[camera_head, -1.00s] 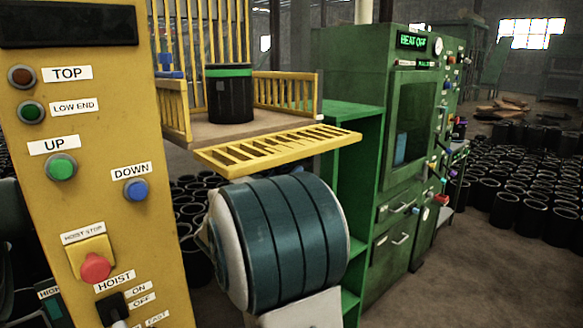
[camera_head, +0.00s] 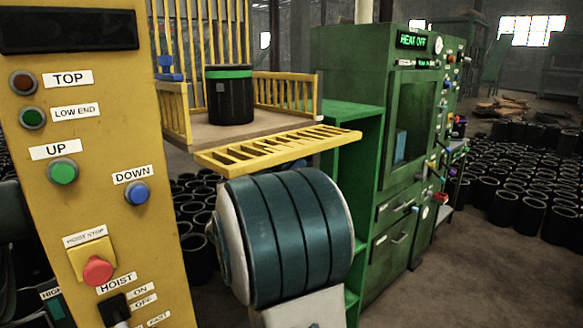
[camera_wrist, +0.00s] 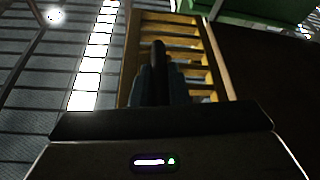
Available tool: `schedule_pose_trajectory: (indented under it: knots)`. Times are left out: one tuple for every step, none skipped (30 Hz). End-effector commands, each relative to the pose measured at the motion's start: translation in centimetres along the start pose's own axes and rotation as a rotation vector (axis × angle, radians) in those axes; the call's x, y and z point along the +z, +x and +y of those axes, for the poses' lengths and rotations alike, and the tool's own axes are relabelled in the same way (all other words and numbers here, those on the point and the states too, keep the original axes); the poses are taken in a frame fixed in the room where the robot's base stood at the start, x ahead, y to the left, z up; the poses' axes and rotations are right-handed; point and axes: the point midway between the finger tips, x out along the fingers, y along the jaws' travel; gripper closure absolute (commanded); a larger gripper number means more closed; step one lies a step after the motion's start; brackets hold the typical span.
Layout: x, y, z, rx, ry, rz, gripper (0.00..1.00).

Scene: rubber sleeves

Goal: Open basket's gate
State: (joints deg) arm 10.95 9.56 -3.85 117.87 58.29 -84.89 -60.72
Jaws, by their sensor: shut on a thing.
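The basket's gate (camera_head: 278,148), a yellow barred panel, is folded down and lies nearly flat in front of the basket floor (camera_head: 205,133). The basket has yellow barred sides, and its front is open. A black rubber sleeve with a green band (camera_head: 231,95) stands upright on its floor. In the wrist view the yellow gate bars (camera_wrist: 183,30) lie just beyond my gripper (camera_wrist: 158,75). My gripper's fingers are closed together at the gate; the exact contact is hidden. In the head view my gripper is hidden behind my large blue-grey arm link.
A yellow hoist panel with buttons (camera_head: 95,140) stands close at the left. A green machine (camera_head: 408,150) and green shelf (camera_head: 350,125) stand to the right of the basket. Many black sleeves (camera_head: 520,180) cover the floor at the right and behind.

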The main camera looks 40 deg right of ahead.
Motion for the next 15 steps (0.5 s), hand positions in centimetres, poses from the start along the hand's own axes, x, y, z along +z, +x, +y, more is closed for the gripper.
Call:
schedule_pose_trajectory:
  knots:
    - [-0.95,0.34,0.44,-0.01,-0.025,0.001,1.0]
    - [-1.09,0.41,0.53,-0.017,-0.04,0.001,1.0]
    - [-1.24,0.48,0.64,-0.025,-0.058,0.001,1.0]
    - [-1.32,0.5,0.71,-0.029,-0.071,0.001,1.0]
    - [-1.38,0.52,0.78,-0.033,-0.081,0.001,1.0]
    - [-1.43,0.54,0.84,-0.038,-0.092,0.002,1.0]
    - [-1.44,0.55,0.87,-0.04,-0.098,0.002,1.0]
    - [-1.44,0.55,0.88,-0.042,-0.103,0.002,1.0]
    - [-1.41,0.55,0.89,-0.044,-0.108,0.002,1.0]
    - [-1.38,0.54,0.88,-0.045,-0.109,0.002,1.0]
    - [-1.35,0.53,0.88,-0.045,-0.11,0.002,1.0]
    - [-1.32,0.52,0.87,-0.045,-0.109,0.002,1.0]
    - [-1.32,0.52,0.86,-0.044,-0.109,0.003,1.0]
    - [-1.31,0.52,0.86,-0.044,-0.109,0.003,1.0]
    - [-1.32,0.52,0.86,-0.044,-0.109,0.003,1.0]
